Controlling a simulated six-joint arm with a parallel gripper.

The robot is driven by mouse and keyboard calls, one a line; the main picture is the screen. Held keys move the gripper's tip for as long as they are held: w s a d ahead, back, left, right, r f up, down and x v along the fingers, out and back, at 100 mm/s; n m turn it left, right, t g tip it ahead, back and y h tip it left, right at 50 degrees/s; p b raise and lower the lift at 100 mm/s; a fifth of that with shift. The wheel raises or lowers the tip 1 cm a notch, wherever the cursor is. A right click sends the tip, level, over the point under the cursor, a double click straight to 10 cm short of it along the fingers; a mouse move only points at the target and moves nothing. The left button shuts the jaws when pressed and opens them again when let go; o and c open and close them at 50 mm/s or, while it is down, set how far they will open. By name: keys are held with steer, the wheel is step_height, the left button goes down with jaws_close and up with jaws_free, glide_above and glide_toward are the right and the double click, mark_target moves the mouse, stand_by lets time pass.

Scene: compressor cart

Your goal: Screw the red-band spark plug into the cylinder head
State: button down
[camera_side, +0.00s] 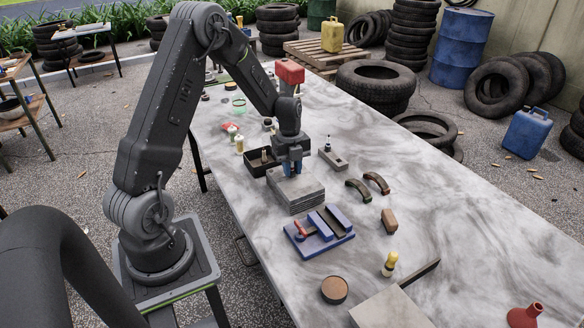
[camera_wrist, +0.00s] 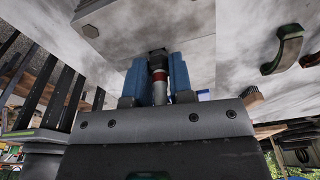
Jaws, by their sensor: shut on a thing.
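The cylinder head (camera_side: 297,190) is a grey finned block on the marble-topped table, below my gripper (camera_side: 291,169) in the side view. Whether that end touches the head I cannot tell. In the side view the fingers hide the plug.
A black tray (camera_side: 249,171) with a small pale item stands behind the head. A small grey block (camera_side: 333,161) carrying a dark-topped item lies right. A blue vise-like fixture (camera_side: 323,241) stands in front. Curved pads (camera_side: 377,182) lie right.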

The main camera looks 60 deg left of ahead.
steer(key=m, duration=0.3)
steer(key=shift+m, duration=0.3)
steer(key=m, duration=0.4)
steer(key=shift+g, duration=0.4)
steer(key=c, duration=1.2)
jaws_free()
